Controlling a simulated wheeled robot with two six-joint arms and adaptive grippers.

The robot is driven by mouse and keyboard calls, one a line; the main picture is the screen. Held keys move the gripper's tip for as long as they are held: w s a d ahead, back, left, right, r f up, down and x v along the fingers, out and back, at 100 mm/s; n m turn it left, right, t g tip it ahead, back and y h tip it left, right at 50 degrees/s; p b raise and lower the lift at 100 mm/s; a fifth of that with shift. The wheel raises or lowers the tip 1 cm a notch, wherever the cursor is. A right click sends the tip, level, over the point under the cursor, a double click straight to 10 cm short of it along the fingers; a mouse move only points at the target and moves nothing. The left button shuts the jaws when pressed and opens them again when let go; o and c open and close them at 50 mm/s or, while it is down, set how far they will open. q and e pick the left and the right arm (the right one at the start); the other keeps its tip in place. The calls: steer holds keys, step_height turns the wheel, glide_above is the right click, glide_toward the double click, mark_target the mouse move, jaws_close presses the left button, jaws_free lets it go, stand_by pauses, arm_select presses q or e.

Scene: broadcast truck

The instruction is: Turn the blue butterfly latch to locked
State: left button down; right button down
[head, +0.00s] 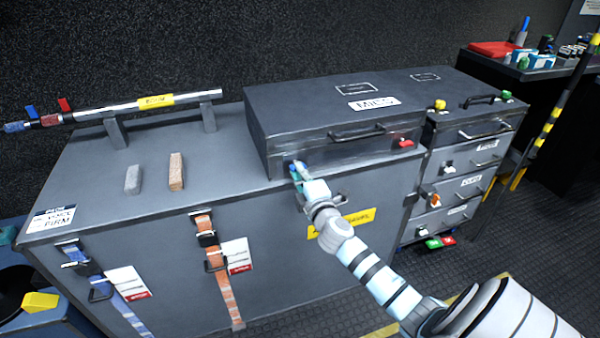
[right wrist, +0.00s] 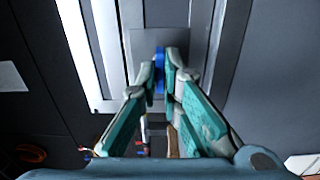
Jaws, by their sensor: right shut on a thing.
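The blue butterfly latch (head: 293,167) is on the front left of the dark grey MICS case, mostly hidden by my gripper. In the right wrist view a blue strip of the latch (right wrist: 159,56) shows upright between my fingertips, against a grey plate. My right gripper (head: 299,172) reaches the case front and is shut on the latch; its teal fingers (right wrist: 164,75) are on both sides of the blue piece. I cannot tell the latch's exact turn in the head view. My left gripper is not in view.
A red latch (head: 404,143) sits at the case's front right, beside a black handle (head: 357,132). A drawer unit (head: 485,135) stands to the right. Two small blocks (head: 176,172) and a pole on brackets (head: 190,99) are on the left top. Strapped buckles (head: 208,240) hang below.

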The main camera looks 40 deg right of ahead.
steer(key=c, duration=1.8)
jaws_free()
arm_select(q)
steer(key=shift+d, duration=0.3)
arm_select(e)
steer(key=shift+o, duration=0.2)
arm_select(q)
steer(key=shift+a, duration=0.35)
arm_select(e)
steer(key=v, duration=1.2)
